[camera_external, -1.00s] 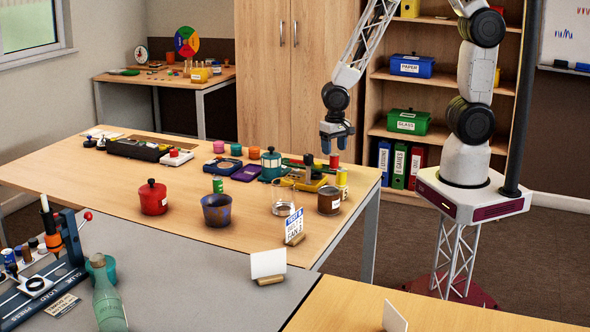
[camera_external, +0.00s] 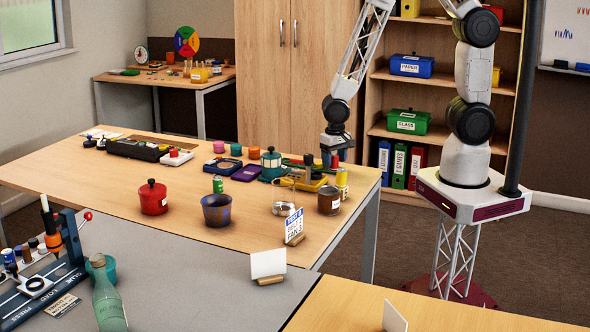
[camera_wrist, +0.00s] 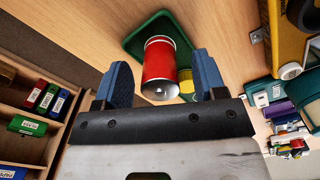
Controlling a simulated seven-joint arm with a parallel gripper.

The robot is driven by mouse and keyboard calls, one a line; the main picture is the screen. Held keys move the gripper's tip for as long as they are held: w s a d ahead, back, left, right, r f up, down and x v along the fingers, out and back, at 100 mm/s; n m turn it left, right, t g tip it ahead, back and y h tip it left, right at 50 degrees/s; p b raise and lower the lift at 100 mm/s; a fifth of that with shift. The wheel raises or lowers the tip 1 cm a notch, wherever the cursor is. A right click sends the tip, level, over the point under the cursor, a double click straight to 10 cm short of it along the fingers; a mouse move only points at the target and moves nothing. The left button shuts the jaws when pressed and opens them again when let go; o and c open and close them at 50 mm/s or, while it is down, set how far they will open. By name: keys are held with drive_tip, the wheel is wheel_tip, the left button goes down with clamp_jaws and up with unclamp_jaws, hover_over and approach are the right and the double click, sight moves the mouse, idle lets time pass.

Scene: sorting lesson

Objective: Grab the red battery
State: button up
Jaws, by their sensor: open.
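The red battery (camera_wrist: 160,66) is a red cylinder with silver metal ends. In the wrist view it shows between the two blue fingers of my gripper (camera_wrist: 161,76), with space on either side of it. In the external view my gripper (camera_external: 334,149) is low over the far right corner of the table, and the red battery (camera_external: 335,161) shows just at its fingers. My gripper is open and holds nothing. I cannot tell how far the fingertips reach down along the battery.
A green tray (camera_wrist: 135,41) lies under the battery, with a yellow piece (camera_wrist: 186,84) close by. A yellow device (camera_external: 311,185), a teal lantern-like pot (camera_external: 271,165) and a brown tin (camera_external: 329,201) stand near. The table's right edge is close.

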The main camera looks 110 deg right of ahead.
drive_tip(key=shift+f, duration=0.85)
drive_tip(key=c, duration=1)
drive_tip(key=shift+c, duration=0.2)
drive_tip(key=shift+r, duration=0.2)
drive_tip(key=shift+r, duration=0.85)
drive_tip(key=shift+s+r, duration=0.25)
drive_tip(key=shift+r, duration=0.55)
drive_tip(key=s+a, duration=0.1)
drive_tip(key=s, duration=0.4)
drive_tip(key=s+a+r, duration=0.1)
drive_tip(key=s+a, duration=0.1)
drive_tip(key=s, duration=0.2)
drive_tip(key=s+a, duration=0.1)
drive_tip(key=s, duration=0.4)
drive_tip(key=shift+s+a+r, duration=0.25)
drive_tip(key=shift+s+a, duration=0.05)
drive_tip(key=shift+a, duration=0.1)
